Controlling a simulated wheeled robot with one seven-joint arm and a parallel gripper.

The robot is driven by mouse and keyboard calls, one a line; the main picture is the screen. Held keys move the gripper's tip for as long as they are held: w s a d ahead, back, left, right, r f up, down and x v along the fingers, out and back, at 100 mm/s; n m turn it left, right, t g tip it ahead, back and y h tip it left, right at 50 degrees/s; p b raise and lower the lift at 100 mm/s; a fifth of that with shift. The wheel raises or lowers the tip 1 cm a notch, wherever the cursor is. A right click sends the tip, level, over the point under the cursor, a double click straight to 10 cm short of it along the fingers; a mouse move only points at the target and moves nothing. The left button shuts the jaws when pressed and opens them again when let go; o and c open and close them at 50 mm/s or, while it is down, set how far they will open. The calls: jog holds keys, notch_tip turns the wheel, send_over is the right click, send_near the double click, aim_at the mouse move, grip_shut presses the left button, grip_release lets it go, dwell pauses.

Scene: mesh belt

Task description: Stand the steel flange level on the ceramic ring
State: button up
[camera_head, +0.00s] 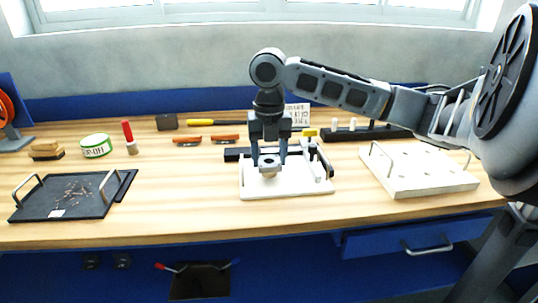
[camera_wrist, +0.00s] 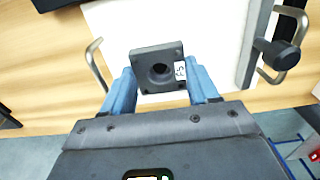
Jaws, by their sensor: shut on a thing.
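My gripper (camera_head: 268,158) points down over the white board (camera_head: 285,190) in the middle of the bench. It is shut on the steel flange (camera_wrist: 157,68), a grey square plate with corner holes, a round central bore and a small white label. The flange (camera_head: 267,162) sits between the fingertips, low over the board. In the wrist view the blue-grey fingers (camera_wrist: 160,90) flank the flange. I cannot make out the ceramic ring; it may be hidden under the flange. Whether the flange touches anything below is not clear.
A dark rail and clamp (camera_head: 318,160) stand on the board, close right of my gripper. A dark handled tray (camera_head: 95,208) lies at left and a white handled tray (camera_head: 430,188) at right. Files (camera_head: 225,138), tape (camera_head: 96,146) and pegs lie behind.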

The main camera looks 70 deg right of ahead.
jog(key=o, duration=1.3)
jog(key=shift+f, duration=0.1)
notch_tip(320, 180, up, 12)
jog(key=shift+r, duration=0.2)
